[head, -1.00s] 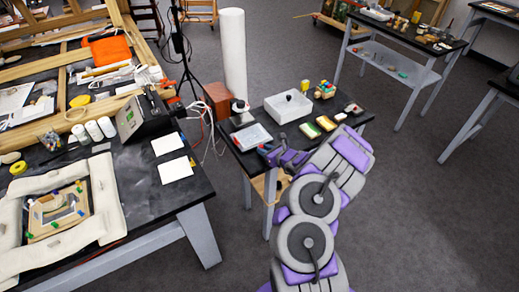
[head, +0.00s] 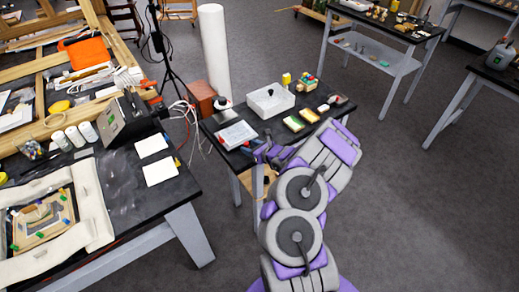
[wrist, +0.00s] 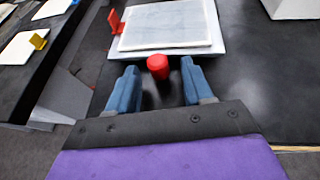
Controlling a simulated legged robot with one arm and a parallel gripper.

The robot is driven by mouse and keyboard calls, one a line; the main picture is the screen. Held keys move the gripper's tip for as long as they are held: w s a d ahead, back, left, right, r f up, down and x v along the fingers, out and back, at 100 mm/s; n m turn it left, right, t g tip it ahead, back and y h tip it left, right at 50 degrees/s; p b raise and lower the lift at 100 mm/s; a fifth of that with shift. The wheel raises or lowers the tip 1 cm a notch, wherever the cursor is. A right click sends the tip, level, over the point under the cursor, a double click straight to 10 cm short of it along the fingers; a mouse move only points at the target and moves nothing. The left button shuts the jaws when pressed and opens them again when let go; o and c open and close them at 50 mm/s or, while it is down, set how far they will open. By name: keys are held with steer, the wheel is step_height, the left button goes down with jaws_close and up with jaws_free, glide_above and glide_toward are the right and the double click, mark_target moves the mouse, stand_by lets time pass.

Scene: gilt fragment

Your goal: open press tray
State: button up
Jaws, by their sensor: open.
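The press tray (head: 237,136) is a flat, pale slab on the small black table. It also shows in the wrist view (wrist: 125,43), with a lighter sheet-like top. A red knob (wrist: 158,66) stands at its near edge. My gripper (wrist: 158,84) is open, with one blue finger on each side of the knob's near end. I cannot tell whether either finger touches it. In the head view my gripper (head: 262,151) is at the table's near edge, just right of the tray, and is partly hidden by my arm.
A red upright clip (wrist: 115,22) is at the tray's left side. A larger workbench (head: 120,200) stands left.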

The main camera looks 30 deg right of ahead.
steer(key=shift+s+r, duration=0.25)
steer(key=shift+s, duration=0.15)
steer(key=d+p+v, duration=0.1)
steer(key=p+v, duration=0.2)
steer(key=v, duration=1.3)
steer(key=shift+f, duration=0.2)
steer(key=shift+s, duration=0.1)
steer(key=shift+a, duration=0.15)
